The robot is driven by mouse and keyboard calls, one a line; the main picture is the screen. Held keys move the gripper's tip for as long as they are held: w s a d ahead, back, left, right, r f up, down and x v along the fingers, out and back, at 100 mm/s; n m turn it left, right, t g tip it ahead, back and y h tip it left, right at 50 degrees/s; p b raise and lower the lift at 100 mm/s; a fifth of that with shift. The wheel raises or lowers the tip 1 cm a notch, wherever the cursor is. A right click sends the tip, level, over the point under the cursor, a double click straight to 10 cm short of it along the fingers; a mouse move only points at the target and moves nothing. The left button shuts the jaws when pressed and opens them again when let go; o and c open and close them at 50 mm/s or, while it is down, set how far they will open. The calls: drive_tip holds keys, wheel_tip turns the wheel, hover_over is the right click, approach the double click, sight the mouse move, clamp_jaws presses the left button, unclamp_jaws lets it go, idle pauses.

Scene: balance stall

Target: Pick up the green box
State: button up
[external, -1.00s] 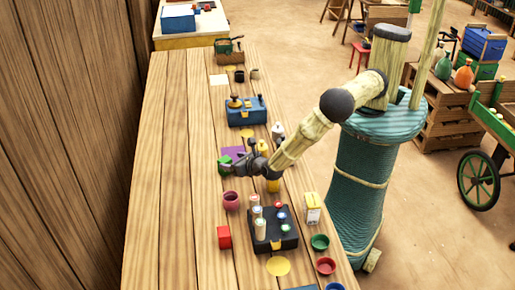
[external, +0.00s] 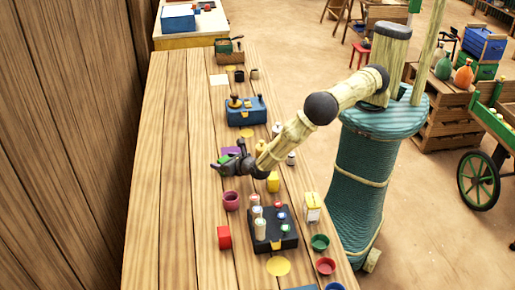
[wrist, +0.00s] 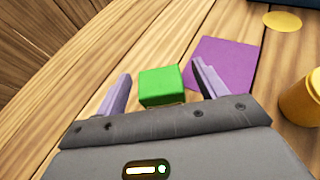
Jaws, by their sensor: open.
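The green box (wrist: 161,86) sits on the wooden table in the wrist view, at the edge of a purple square mat (wrist: 224,62). My gripper (wrist: 158,88) is open, with one finger to the left of the box and one to the right. There are gaps between the box and both fingers. In the external view, my gripper (external: 217,165) is low over the table, and only a bit of the green box (external: 225,158) shows past it. The purple mat (external: 231,151) is mostly covered there.
A yellow cylinder (wrist: 302,100) stands to the right in the wrist view. A maroon pot (external: 231,200), a red cube (external: 224,237) and a black tray (external: 283,246) with several items are nearer the camera. The table's left side is clear.

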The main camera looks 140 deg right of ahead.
sight(224, 159)
idle(0.3)
drive_tip(key=c, duration=1.1)
drive_tip(key=shift+r, duration=0.15)
wheel_tip(224, 159, up, 10)
drive_tip(key=shift+f+b, duration=0.15)
drive_tip(key=shift+b, duration=0.75)
